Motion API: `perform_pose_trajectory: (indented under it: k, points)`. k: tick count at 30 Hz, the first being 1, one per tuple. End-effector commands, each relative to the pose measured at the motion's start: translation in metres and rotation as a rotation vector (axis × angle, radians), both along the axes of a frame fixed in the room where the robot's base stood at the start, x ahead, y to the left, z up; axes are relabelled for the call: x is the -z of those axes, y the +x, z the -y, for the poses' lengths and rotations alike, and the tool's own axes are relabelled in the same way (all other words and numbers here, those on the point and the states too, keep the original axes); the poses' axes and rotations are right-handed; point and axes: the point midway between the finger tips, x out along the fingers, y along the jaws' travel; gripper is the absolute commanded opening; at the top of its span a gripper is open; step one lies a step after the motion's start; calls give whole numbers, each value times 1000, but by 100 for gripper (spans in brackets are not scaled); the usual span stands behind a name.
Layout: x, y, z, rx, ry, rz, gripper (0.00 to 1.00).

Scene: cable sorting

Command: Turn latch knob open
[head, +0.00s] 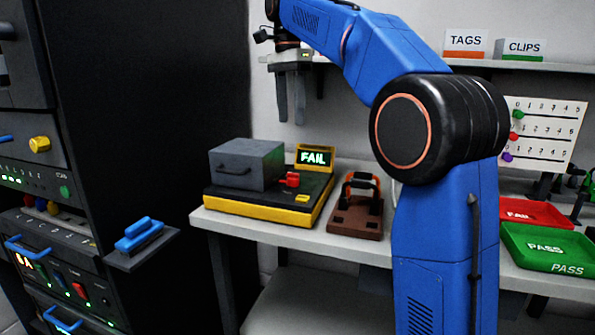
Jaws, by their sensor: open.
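My gripper (291,119) hangs at the upper middle with its fingers pointing down, apart and empty. It is above the tester, clear of it. A yellow knob (39,144) sits on a grey panel of the dark rack at the left. A red knob-like part (289,180) sits on the yellow-and-black tester (262,213), beside its grey box (246,164). I cannot tell for certain which of these is the latch knob. My gripper touches neither.
The tester's screen (315,157) reads FAIL. A brown stand (355,218) is right of it on the bench. A red FAIL tray (536,212) and green PASS tray (550,247) lie at the right. A small shelf with a blue object (140,234) juts from the rack.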

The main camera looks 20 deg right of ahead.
Motion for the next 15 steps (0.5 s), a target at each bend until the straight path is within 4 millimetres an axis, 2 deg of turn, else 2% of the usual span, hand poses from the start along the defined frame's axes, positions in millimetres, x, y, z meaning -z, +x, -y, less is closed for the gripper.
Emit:
perform_pose_trajectory:
  k: [15]
  points:
    - [85, -6, 2, -1, 0, -3, 46]
